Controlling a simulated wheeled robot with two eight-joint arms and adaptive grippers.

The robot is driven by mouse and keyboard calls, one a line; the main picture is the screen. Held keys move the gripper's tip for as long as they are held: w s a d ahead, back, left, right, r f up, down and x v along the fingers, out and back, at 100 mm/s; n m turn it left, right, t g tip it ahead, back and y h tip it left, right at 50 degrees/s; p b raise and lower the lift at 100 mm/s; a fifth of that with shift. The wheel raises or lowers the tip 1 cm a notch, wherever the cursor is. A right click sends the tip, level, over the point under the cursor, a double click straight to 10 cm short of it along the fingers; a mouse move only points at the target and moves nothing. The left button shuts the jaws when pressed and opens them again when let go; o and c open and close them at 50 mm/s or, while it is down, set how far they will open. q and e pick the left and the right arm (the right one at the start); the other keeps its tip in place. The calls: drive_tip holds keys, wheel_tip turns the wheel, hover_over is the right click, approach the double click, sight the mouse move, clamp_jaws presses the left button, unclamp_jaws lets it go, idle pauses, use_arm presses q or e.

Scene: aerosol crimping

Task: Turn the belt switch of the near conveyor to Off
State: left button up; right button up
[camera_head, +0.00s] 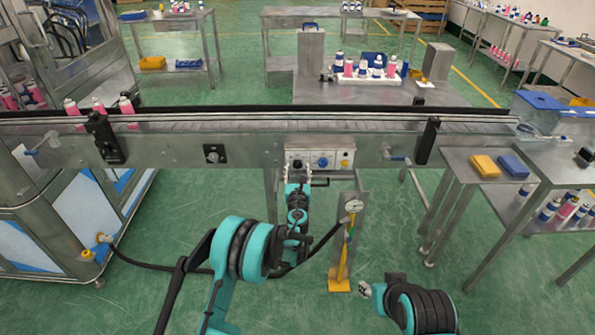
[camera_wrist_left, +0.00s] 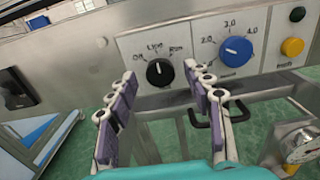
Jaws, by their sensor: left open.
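The near conveyor (camera_head: 250,150) runs across the head view with a control panel (camera_head: 320,161) on its front side. In the left wrist view the belt switch is a black round knob (camera_wrist_left: 160,72) with labels around it, Off at its left and Run at its right. Its pale mark seems to point up, toward the middle label. My left gripper (camera_head: 298,178) is open in front of the panel. In the left wrist view its fingers frame the knob, apparently not touching it. My right gripper (camera_head: 366,289) is low at the lower right, away from the panel; its fingers are too small to read.
A blue dial (camera_wrist_left: 235,51) and a yellow button (camera_wrist_left: 292,47) sit right of the switch. A dark handle (camera_wrist_left: 218,115) is below the panel. A metal post with a gauge (camera_head: 353,206) stands right of my left gripper. A side table (camera_head: 480,200) is farther right.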

use_arm(q)
drive_tip(key=shift+w, duration=0.5)
drive_tip(key=c, duration=1.2)
drive_tip(key=shift+o, duration=0.2)
drive_tip(key=shift+n, duration=0.3)
drive_tip(key=n, duration=0.4)
drive_tip(key=shift+a+n, duration=0.1)
drive_tip(key=shift+n, duration=2.5)
